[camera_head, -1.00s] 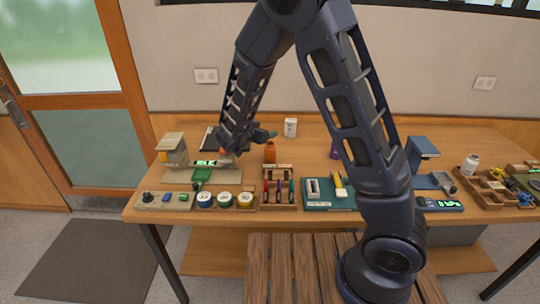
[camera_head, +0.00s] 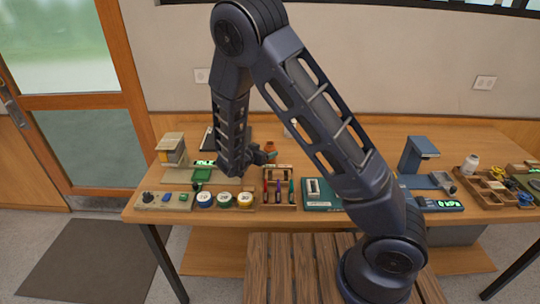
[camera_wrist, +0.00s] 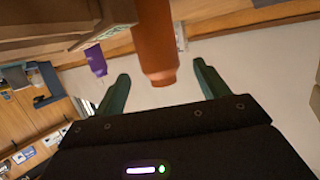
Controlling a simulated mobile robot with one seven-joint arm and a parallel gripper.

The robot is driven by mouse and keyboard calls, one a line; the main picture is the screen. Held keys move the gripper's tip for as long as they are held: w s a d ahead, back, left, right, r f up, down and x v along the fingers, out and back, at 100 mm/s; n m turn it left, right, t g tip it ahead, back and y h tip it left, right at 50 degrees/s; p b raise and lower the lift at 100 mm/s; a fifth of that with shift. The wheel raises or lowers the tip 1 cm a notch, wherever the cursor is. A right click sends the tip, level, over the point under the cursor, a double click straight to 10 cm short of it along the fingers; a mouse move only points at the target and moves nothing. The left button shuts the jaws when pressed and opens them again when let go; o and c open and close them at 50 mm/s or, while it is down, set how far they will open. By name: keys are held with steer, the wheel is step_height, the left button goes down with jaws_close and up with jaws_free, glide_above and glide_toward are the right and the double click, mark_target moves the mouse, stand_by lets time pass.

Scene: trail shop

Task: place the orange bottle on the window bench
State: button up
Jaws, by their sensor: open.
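The orange bottle (camera_head: 270,147) stands upright on the long wooden table (camera_head: 330,215), its lower part partly hidden by my gripper (camera_head: 266,157). In the wrist view the bottle (camera_wrist: 155,40) shows ahead, between the lines of my two green fingers. My gripper (camera_wrist: 160,72) is open, with a finger to either side and nothing held. I cannot tell whether the fingers reach around the bottle. A slatted wooden bench (camera_head: 259,270) stands in front of the table; I cannot tell whether it is the window bench.
A pen rack (camera_head: 279,201), round tins (camera_head: 225,200) and a card box (camera_head: 172,150) are near my gripper. A blue stand (camera_head: 419,152), white bottle (camera_head: 470,164) and divided tray (camera_head: 492,192) are at the right. A purple object (camera_wrist: 95,60) shows in the wrist view.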

mark_target(272, 147)
steer(key=shift+x, duration=3.2)
steer(key=c, duration=1.3)
steer(key=shift+o, duration=0.2)
